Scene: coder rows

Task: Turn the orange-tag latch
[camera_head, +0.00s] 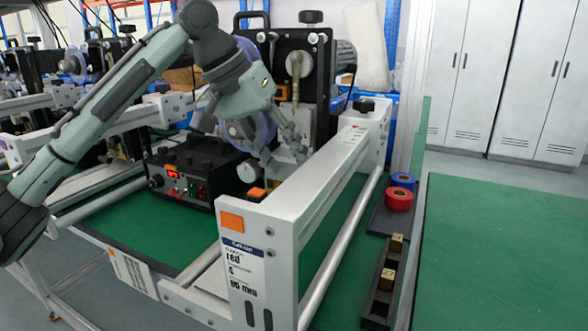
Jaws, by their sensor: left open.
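A flat orange tag (231,221) is on the near end of the white frame (310,185), above a printed label (243,268). A second small orange piece (256,193) sits just behind that end, partly hidden by the frame. I cannot tell which part of it turns. My left gripper (284,155) is open and points down behind the frame's long beam, beyond both orange pieces and apart from them. Its fingertips are close to the beam, and I see nothing between them. My right gripper is not in view.
A black control box (195,172) with a red display stands left of my gripper. A black machine (300,75) rises behind it. Blue (402,180) and red (398,199) rolls and a dark tray (377,308) with small blocks lie right. The green surface (500,240) at right is clear.

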